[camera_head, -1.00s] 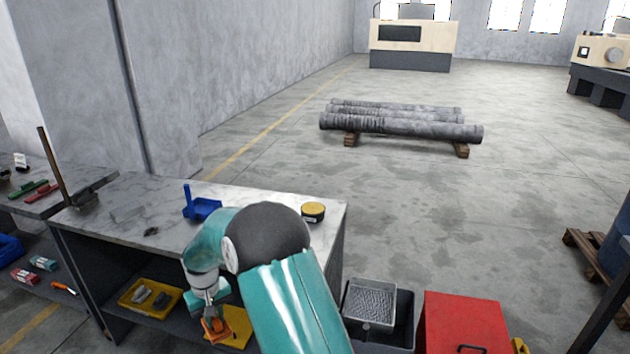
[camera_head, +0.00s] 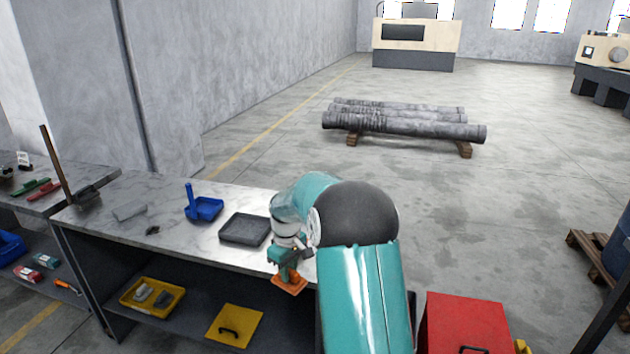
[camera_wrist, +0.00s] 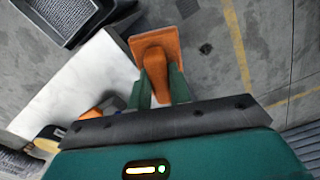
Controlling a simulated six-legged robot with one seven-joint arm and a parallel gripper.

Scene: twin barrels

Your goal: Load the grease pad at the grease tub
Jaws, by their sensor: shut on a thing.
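My gripper (camera_head: 290,271) is shut on an orange pad with a raised handle (camera_head: 289,285), which I take for the grease pad. It hangs at the front edge of the workbench, near the tabletop's right part. In the wrist view both green fingers (camera_wrist: 163,84) pinch the orange handle (camera_wrist: 154,62), with the flat orange plate beyond it. The grease tub is hidden behind my arm in the head view. A partly seen round yellow and dark thing (camera_wrist: 47,143) at the left of the wrist view may be the tub.
The workbench (camera_head: 165,222) bears a blue scoop-like tray (camera_head: 208,209) and a dark shallow tray (camera_head: 245,229). Its lower shelf holds a yellow tray (camera_head: 137,306) with grey pieces and a yellow plate with a black handle (camera_head: 235,326). A red box (camera_head: 462,318) stands right of my arm.

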